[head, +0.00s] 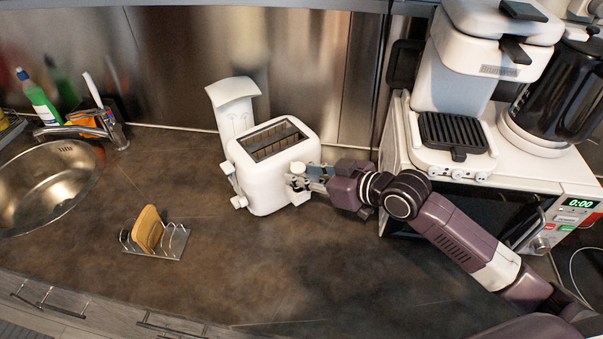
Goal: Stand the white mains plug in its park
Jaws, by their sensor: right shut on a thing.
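My right gripper (303,181) comes in from the right and is shut at the right side of the white toaster (263,185). A small whitish piece, which looks like the white mains plug (297,182), shows at its fingertips. It is partly hidden by the fingers, and I cannot tell whether it touches the toaster. No cord can be made out. No park for the plug can be clearly identified. A white upright piece with a curved top (233,92) stands behind the toaster. My left gripper is not in view.
A rack with toast (152,231) stands at the front left, near the sink (45,185). A white oven (535,205) carries a grill (455,130) and a black kettle (560,90) at right. The counter in front of the toaster is clear.

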